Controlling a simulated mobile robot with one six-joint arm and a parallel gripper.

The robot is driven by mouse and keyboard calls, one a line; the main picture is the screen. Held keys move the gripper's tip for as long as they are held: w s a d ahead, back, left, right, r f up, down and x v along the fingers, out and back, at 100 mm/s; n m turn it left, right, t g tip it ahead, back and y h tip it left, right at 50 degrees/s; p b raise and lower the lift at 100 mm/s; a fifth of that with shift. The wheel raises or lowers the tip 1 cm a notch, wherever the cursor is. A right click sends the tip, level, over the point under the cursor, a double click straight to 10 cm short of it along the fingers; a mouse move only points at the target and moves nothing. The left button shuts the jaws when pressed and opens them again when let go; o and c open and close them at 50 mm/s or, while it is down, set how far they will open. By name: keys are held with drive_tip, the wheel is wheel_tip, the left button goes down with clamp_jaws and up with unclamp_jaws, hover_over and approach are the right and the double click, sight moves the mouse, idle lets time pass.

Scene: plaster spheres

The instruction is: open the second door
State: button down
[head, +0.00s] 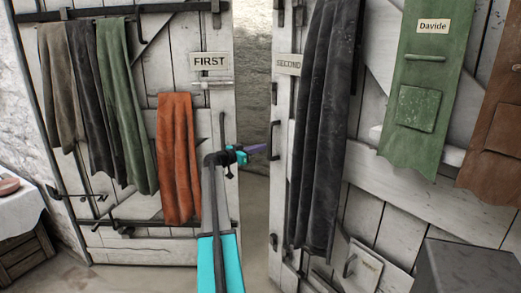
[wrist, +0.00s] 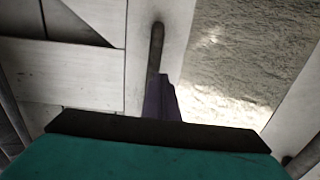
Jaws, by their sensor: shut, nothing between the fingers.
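The second door (head: 392,217) is a white plank door on the right, with a "SECOND" label (head: 289,64) partly covered by a hanging dark grey cloth (head: 322,130). Its dark vertical handle (head: 274,140) is near its left edge. In the wrist view the fingers (wrist: 161,98) appear beside a dark bar handle (wrist: 156,48) on a white door; contact cannot be told.
The white first door (head: 190,75) is on the left, hung with cloths, one of them orange (head: 176,155). A gap (head: 255,90) between the doors shows rough wall and floor. Green (head: 420,75) and brown aprons hang right. A dark grey box (head: 465,272) stands front right.

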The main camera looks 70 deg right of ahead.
drive_tip(key=w+b+v, duration=0.1)
drive_tip(key=b+v, duration=0.1)
drive_tip(key=v, duration=0.4)
drive_tip(key=w+d+b+v, duration=0.1)
drive_tip(key=b+v, duration=0.1)
drive_tip(key=v, duration=0.5)
drive_tip(key=shift+w+d, duration=0.3)
drive_tip(key=shift+w, duration=0.1)
